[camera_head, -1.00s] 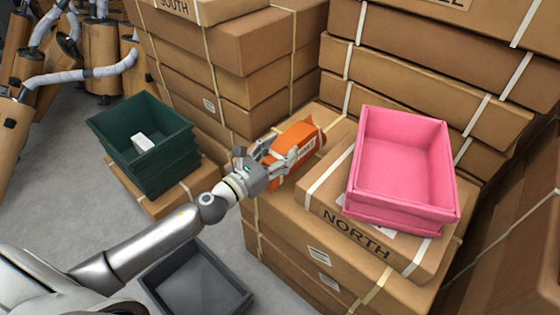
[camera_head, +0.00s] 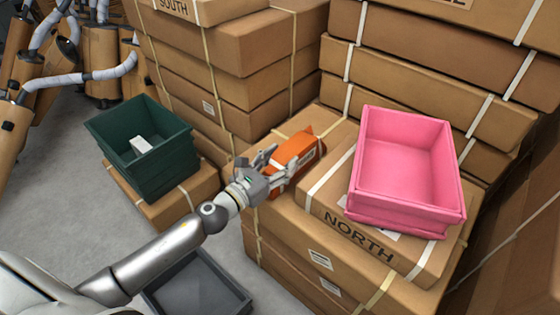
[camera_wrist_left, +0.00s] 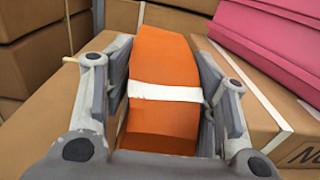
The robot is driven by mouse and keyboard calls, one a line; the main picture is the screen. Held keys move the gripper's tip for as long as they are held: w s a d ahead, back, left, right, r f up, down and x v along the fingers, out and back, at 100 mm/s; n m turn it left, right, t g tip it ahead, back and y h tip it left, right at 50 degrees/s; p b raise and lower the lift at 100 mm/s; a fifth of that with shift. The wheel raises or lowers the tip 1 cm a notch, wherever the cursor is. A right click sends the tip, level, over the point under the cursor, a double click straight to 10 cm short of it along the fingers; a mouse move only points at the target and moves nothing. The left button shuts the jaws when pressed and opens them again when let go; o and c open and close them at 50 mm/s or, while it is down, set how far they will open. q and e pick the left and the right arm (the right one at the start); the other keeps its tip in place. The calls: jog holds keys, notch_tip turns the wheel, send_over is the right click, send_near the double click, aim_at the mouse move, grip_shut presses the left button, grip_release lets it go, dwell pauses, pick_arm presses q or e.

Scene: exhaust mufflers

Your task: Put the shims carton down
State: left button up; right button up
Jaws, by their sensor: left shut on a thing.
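The orange shims carton (camera_head: 298,158) is in my left gripper (camera_head: 270,165), over the brown box to the left of the pink bin. In the left wrist view the orange carton (camera_wrist_left: 163,110), with a white band across it, stands between the two grey fingers of the left gripper (camera_wrist_left: 165,95). The fingers are shut on its sides. The carton is at the height of the box top (camera_head: 327,128); I cannot tell whether its underside touches it. My right gripper is not in view.
A pink bin (camera_head: 455,195) stands on the box marked NORTH (camera_head: 318,205), right of the carton. Stacked brown boxes (camera_head: 230,90) rise behind. A green bin (camera_head: 165,175) with a white item inside stands at left. A grey bin (camera_head: 205,285) is below the arm.

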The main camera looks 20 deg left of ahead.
pick_arm(q)
jog(key=o, duration=1.7)
jog(key=shift+r, duration=0.1)
